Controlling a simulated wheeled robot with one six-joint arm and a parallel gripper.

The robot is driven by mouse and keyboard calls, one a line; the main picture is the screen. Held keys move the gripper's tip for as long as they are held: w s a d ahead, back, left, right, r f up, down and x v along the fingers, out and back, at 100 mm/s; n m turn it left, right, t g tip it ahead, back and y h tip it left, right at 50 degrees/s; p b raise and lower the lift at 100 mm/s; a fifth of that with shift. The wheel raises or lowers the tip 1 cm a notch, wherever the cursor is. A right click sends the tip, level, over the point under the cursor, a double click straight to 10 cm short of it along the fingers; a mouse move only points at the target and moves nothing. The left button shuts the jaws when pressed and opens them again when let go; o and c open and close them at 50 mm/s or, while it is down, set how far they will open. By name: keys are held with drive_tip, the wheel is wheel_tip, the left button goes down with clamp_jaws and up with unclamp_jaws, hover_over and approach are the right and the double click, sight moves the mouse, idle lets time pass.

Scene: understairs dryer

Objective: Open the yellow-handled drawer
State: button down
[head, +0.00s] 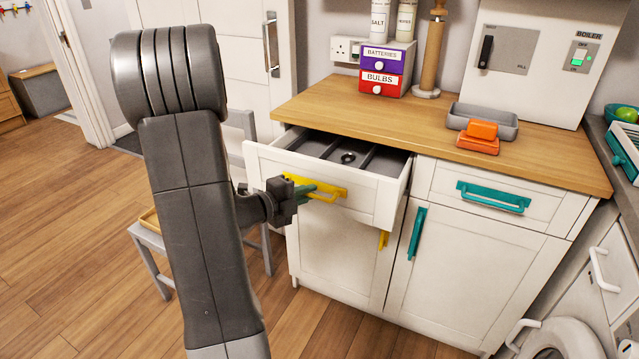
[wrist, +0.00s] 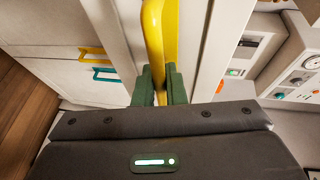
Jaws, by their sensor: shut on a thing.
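The yellow-handled drawer (head: 327,198) is at the upper left of the white cabinet in the head view. It stands pulled out, with its grey divided inside and a small dark round thing (head: 348,157) in it showing. Its yellow handle (head: 329,191) is on the front panel. My gripper (head: 304,190) is at the left part of this handle. In the wrist view, the green fingers of my gripper (wrist: 160,86) are shut around the yellow handle (wrist: 153,35). My arm hides the floor and part of the chair to the left.
A teal-handled drawer (head: 490,199) and two cabinet doors below are closed. A grey chair (head: 151,240) stands left of the cabinet. Wooden floor lies open in front.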

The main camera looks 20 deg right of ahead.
drive_tip(key=s+a, duration=0.5)
drive_tip(key=a, duration=0.1)
drive_tip(key=shift+s+a+b, duration=0.25)
drive_tip(key=shift+s+b, duration=0.05)
drive_tip(key=shift+b, duration=0.15)
drive_tip(key=c, duration=1.5)
unclamp_jaws()
drive_tip(key=p+v, duration=0.1)
drive_tip(key=v, duration=1.2)
drive_tip(key=shift+a+p, duration=0.35)
drive_tip(key=shift+a, duration=0.05)
drive_tip(key=shift+d, duration=0.1)
drive_tip(key=b+x, duration=0.1)
drive_tip(key=x, duration=1.2)
drive_tip(key=shift+d+b, duration=0.35)
